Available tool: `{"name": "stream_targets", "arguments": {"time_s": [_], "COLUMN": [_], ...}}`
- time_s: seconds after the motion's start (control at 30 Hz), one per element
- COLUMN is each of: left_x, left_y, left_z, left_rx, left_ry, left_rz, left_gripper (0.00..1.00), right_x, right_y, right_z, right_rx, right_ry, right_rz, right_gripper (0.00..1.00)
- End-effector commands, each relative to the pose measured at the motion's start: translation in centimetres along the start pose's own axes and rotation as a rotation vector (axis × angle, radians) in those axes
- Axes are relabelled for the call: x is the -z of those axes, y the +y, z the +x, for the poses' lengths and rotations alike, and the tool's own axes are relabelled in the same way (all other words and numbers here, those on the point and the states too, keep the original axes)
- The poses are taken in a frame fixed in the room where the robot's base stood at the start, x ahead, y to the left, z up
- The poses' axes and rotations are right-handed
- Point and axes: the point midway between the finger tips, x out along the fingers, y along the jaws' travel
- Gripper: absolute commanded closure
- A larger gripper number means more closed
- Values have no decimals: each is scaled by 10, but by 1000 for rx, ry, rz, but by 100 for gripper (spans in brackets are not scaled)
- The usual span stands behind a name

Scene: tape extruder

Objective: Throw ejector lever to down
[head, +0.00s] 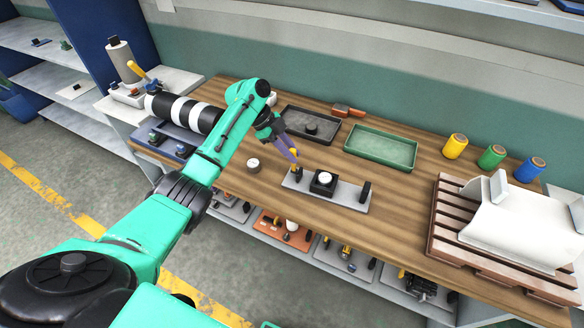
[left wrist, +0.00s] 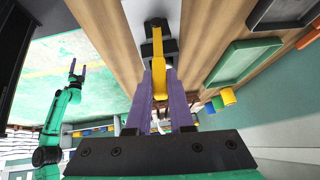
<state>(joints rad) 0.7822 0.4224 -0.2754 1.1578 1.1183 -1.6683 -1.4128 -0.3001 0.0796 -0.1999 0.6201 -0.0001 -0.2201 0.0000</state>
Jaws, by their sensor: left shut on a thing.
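The extruder is a grey base plate (head: 343,192) on the wooden bench, with a black block (head: 323,183) carrying a white round part in its middle and a black upright at its right end. The yellow ejector lever (left wrist: 158,70) stands at its left end. My left gripper (head: 291,157) has its purple fingers around the lever, closed on its yellow grip; in the head view the fingers hide most of it. In the left wrist view the grip runs between the fingers toward a dark mount. My right gripper (left wrist: 77,70) appears small in that view, empty, its fingers apart.
A dark tray (head: 308,128) and a green tray (head: 382,148) lie behind the extruder. Yellow, green and blue spools (head: 491,157) stand at the back right. A brown pallet (head: 480,240) with a white sheet is at the right. A small white-topped cylinder (head: 254,165) stands left of the extruder.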

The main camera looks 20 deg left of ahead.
Motion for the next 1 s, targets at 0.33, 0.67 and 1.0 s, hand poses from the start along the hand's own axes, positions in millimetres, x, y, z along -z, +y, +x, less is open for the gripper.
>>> {"name": "stream_targets", "arguments": {"time_s": [0.33, 0.67, 1.0], "left_x": [-1, 0, 0], "left_y": [-4, -5, -6], "left_z": [2, 0, 0], "left_rx": [-36, -54, -52], "left_ry": [-1, -1, -1], "left_rz": [-26, -37, -36], "left_gripper": [100, 100, 45], "right_x": [-1, -1, -1], "right_y": [0, 0, 0], "right_z": [12, 15, 15], "right_rx": [0, 0, 0], "right_ry": [0, 0, 0], "right_rz": [0, 0, 0], "right_gripper": [16, 16, 16]}}
